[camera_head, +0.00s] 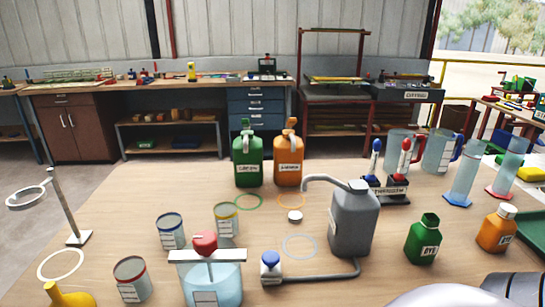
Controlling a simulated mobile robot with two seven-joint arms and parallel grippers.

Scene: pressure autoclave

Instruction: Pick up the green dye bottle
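A small green bottle (423,240) with a green cap and a white label stands upright at the right front of the table. Its label is too small to read surely, but it looks like the dye bottle. A larger green jug (248,158) with a handle and label stands at the back middle, beside an orange jug (289,158). Neither of my grippers can be made out. A white rounded part and a dark part at the bottom right edge look like pieces of my own arm; no fingers show there.
A small orange bottle (497,230) stands right of the green one. A grey can (354,222) with a pipe stands to its left. A stand with blue and red handles (387,190) and clear cylinders (462,185) are behind. Tins and a clear vessel (212,285) fill the left front.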

